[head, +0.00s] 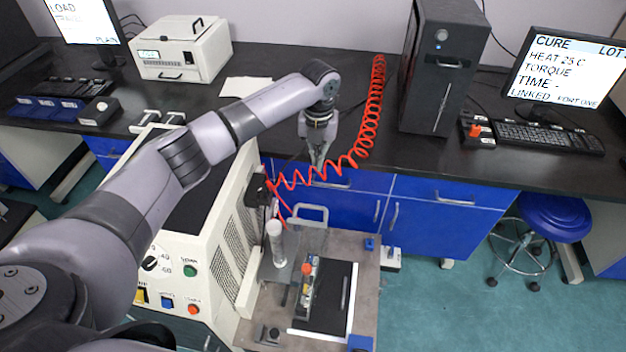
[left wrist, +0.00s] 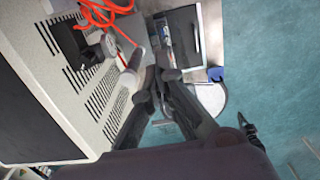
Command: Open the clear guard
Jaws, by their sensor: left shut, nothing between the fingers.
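The clear guard (head: 312,240) is a see-through panel with a grey loop handle (head: 311,208) along its top edge. It stands at the back of the machine's grey work plate (head: 364,300), and I cannot tell its exact angle. My left gripper (head: 318,163) points down beyond the guard, above and apart from the handle, in front of the blue drawers. Its fingers are together and empty. In the left wrist view the left gripper (left wrist: 160,76) partly hides the plate area, and the guard is hard to make out.
The white machine cabinet (head: 205,235) stands left of the plate. A clear cylinder (head: 275,243) and a red coiled hose (head: 374,110) are close to the guard and gripper. A black bench (head: 270,60) lies behind, with a blue stool (head: 555,218) at right.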

